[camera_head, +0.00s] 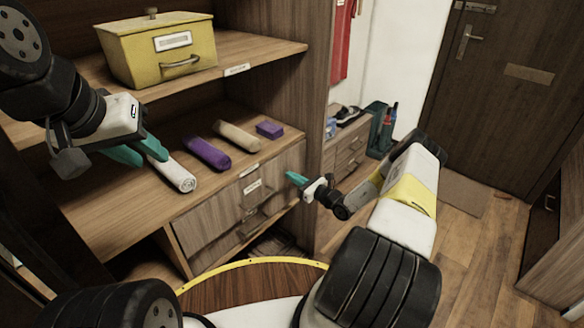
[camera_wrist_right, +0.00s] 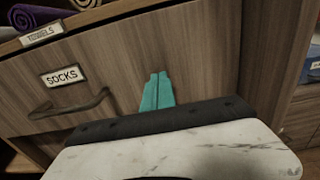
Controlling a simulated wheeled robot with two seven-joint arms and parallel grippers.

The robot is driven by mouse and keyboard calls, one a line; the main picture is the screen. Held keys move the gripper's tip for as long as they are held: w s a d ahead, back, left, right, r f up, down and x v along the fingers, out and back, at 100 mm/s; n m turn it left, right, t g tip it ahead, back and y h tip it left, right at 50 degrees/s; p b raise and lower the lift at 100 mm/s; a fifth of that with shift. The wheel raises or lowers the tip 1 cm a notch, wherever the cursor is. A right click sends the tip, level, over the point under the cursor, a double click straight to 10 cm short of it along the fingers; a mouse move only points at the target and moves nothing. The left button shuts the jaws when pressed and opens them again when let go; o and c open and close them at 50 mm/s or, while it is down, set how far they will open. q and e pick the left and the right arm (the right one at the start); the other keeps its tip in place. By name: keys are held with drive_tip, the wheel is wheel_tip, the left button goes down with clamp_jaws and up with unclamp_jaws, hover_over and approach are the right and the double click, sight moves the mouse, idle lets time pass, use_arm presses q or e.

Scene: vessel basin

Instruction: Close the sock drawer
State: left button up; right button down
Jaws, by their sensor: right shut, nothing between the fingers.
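The sock drawer (camera_head: 208,212) has a grey-brown wood front under the shelf edge. Its SOCKS label (camera_wrist_right: 62,76) and dark bar handle (camera_wrist_right: 68,107) show in the right wrist view. The front sits close under the shelf edge; I cannot tell whether it is fully flush. My right gripper (camera_head: 294,178) is shut and empty, its teal fingertips (camera_wrist_right: 157,78) at the right part of the drawer front, right of the handle. Whether they touch it is unclear. My left gripper (camera_head: 145,153) is open, above the shelf by a white rolled towel (camera_head: 172,172).
Purple (camera_head: 207,154) and beige (camera_head: 237,136) rolls and a small purple item (camera_head: 270,130) lie on the shelf. A yellow box (camera_head: 158,52) stands on the upper shelf. A wood side panel (camera_wrist_right: 262,55) bounds the drawer at right. Floor is open toward the door (camera_head: 510,85).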

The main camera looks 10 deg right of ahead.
sight(281, 170)
drive_tip(key=shift+w+a, duration=0.3)
drive_tip(key=shift+w, duration=0.1)
drive_tip(key=x, duration=0.5)
drive_tip(key=shift+r, duration=0.1)
drive_tip(key=shift+w, duration=0.1)
